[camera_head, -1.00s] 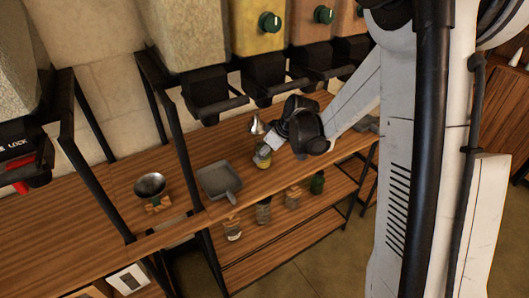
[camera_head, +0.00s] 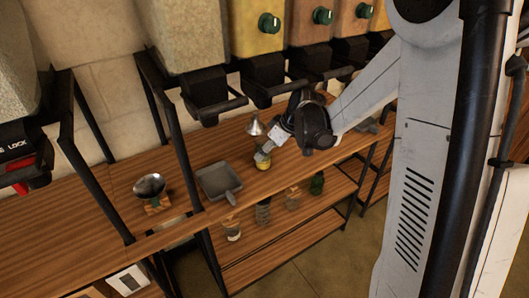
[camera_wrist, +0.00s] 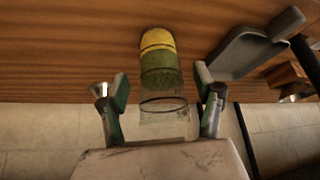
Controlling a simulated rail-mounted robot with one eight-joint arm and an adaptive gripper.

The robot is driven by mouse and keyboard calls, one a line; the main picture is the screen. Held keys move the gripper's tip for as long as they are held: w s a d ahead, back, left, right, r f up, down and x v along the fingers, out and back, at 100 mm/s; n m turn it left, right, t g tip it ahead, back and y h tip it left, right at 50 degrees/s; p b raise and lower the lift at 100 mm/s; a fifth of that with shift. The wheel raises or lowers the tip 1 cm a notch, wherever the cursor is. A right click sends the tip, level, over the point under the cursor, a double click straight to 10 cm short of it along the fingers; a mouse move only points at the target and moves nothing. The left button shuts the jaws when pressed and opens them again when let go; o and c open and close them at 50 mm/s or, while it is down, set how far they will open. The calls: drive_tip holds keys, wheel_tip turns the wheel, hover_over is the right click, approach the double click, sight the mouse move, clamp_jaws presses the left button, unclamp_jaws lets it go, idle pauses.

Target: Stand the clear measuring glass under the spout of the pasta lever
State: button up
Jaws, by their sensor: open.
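In the wrist view the clear measuring glass (camera_wrist: 165,122), with a dark-edged rim, shows between the fingers of my gripper (camera_wrist: 160,85). The fingers stand apart on either side of it; contact with it is not visible. Black dispenser spouts with lever bars (camera_head: 212,98) hang above the counter. I cannot tell which one is the pasta lever.
A metal bowl (camera_head: 150,185) stands farther left. Several jars (camera_head: 263,212) stand on the lower shelf.

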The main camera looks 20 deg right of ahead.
drive_tip(key=s+d, duration=0.7)
drive_tip(key=s, duration=0.2)
drive_tip(key=s+a+r+m+t+h, duration=0.1)
drive_tip(key=s+a+r+m, duration=0.3)
drive_tip(key=s+r, duration=0.3)
drive_tip(key=s+a+r+m+t+h+b, duration=0.1)
drive_tip(key=s+a+r+m+h, duration=0.1)
drive_tip(key=s+r, duration=0.5)
drive_tip(key=s+a+m, duration=0.1)
drive_tip(key=s+a, duration=0.1)
drive_tip(key=s, duration=0.3)
drive_tip(key=shift+s+m+h, duration=0.25)
drive_tip(key=shift+m+h, duration=0.05)
drive_tip(key=shift+m, duration=0.1)
